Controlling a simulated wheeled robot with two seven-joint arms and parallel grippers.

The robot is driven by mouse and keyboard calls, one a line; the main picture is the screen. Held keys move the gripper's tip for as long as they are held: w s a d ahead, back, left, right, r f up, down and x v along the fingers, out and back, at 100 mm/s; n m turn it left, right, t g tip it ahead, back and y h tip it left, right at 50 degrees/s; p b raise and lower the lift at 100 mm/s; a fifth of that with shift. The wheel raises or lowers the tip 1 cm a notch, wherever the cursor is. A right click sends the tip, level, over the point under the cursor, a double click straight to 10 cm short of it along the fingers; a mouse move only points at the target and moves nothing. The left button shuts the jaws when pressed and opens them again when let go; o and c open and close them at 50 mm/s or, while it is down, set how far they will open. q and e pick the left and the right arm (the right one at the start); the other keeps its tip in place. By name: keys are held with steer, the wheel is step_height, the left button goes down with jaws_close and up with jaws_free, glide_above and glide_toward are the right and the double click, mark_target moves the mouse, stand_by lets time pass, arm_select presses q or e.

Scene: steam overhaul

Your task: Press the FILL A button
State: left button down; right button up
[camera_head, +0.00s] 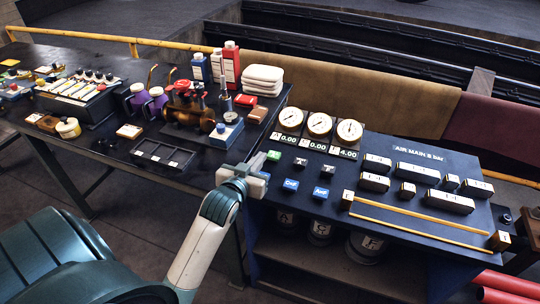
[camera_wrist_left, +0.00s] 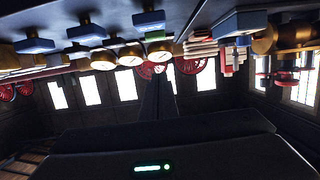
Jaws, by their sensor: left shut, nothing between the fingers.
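A control panel (camera_head: 400,165) stands on the right with small square buttons at its left end. A green button (camera_head: 273,156) is at the far left of the upper row, with two dark buttons (camera_head: 300,162) to its right. Two blue buttons, one here (camera_head: 290,184) and one beside it (camera_head: 321,193), sit in the row below. I cannot read which one is FILL A. My left gripper (camera_head: 258,164) is shut and empty, close to the green button's left side; contact is unclear. The green button also shows in the left wrist view (camera_wrist_left: 155,36). My right gripper is not in view.
Three round gauges (camera_head: 320,124) with number displays stand behind the buttons. The left bench (camera_head: 190,180) holds a black tray (camera_head: 163,153), a brass device (camera_head: 188,115), bottles and a blue-based device (camera_head: 226,132).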

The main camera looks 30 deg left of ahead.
arm_select(q)
steer(key=p, duration=0.3)
glide_above(274, 156)
steer(key=s, duration=0.2)
step_height(274, 156, down, 2)
steer(key=f, duration=0.2)
steer(key=shift+s+f, duration=0.2)
steer(key=shift+f, duration=0.15)
steer(key=shift+f+p, duration=0.4)
steer(key=shift+f, duration=0.35)
